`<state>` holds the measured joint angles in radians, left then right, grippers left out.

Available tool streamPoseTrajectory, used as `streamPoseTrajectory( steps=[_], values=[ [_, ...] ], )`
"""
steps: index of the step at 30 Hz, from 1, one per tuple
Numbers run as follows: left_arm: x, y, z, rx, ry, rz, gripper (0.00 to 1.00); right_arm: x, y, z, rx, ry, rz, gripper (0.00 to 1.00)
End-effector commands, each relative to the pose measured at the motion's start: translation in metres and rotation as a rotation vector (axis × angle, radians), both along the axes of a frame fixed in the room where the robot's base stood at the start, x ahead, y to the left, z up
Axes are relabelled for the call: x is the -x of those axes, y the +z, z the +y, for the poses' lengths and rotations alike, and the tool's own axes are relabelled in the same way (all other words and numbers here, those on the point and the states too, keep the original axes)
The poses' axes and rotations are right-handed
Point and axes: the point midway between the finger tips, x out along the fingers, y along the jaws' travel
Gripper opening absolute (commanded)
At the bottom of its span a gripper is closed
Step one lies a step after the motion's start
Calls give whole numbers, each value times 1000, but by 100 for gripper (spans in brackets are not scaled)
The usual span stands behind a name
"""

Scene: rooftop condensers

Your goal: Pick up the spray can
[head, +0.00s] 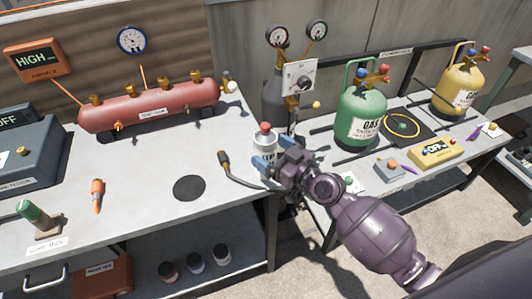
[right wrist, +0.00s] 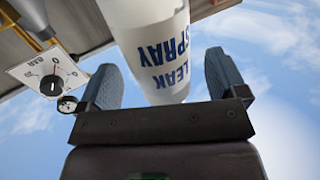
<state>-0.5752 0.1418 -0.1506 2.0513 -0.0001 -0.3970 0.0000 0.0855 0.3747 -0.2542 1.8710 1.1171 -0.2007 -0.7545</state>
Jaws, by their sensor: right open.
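The spray can (head: 265,143) is white with a red cap and stands upright near the right edge of the left bench. My right gripper (head: 272,158) is at the can's front right side, and hides its lower part. In the right wrist view the can (right wrist: 155,45) shows its blue "LEAK SPRAY" lettering upside down. The two blue-grey fingers of the gripper (right wrist: 165,82) are spread wide, one on each side of the can, with visible gaps. My left gripper is not in view.
A grey cylinder (head: 273,100) and a gauge panel (head: 299,77) stand close behind the can. A green gas bottle (head: 362,115) stands on the right bench.

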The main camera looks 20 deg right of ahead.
Motion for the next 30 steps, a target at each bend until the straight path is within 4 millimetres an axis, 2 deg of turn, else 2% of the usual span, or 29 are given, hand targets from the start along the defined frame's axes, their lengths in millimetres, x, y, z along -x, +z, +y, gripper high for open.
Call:
streamPoseTrajectory(
  steps=[3,6,14,26,27,30],
  values=[
    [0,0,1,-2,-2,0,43,-13,1,7,-1,-1,-2,91],
    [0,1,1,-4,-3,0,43,-18,0,10,1,0,0,91],
    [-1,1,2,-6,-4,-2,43,-20,0,11,1,0,0,91],
    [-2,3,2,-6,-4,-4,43,-19,0,11,1,0,0,29],
    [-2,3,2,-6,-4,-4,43,-20,1,11,1,0,-2,26],
    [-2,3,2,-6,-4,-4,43,-20,1,11,1,0,-2,26]
  ],
)
